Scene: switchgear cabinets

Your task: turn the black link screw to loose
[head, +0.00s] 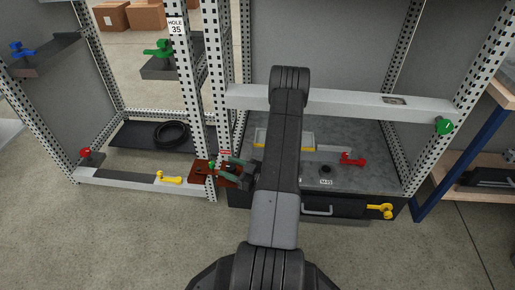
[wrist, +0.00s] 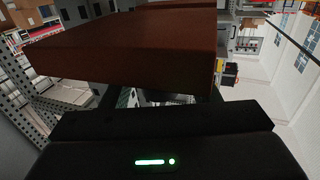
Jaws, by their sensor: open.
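A reddish-brown block (head: 199,172) sits at the foot of the perforated post, left of my arm. In the wrist view the brown block (wrist: 130,40) fills the upper middle, very close to my gripper. My gripper (head: 229,169) points left at this block in the head view and is open. Whether it touches the block I cannot tell. Small green and red parts show by the jaws. I cannot make out a black link screw there; the block and jaws may hide it. A small black knob (head: 325,168) stands on the grey surface right of my arm.
A yellow handle (head: 169,178) lies on the left sill and a red one (head: 352,159) on the grey surface. A green handle (head: 444,126) is on the right post. A white crossbar (head: 350,104) runs behind my arm. Open floor lies in front.

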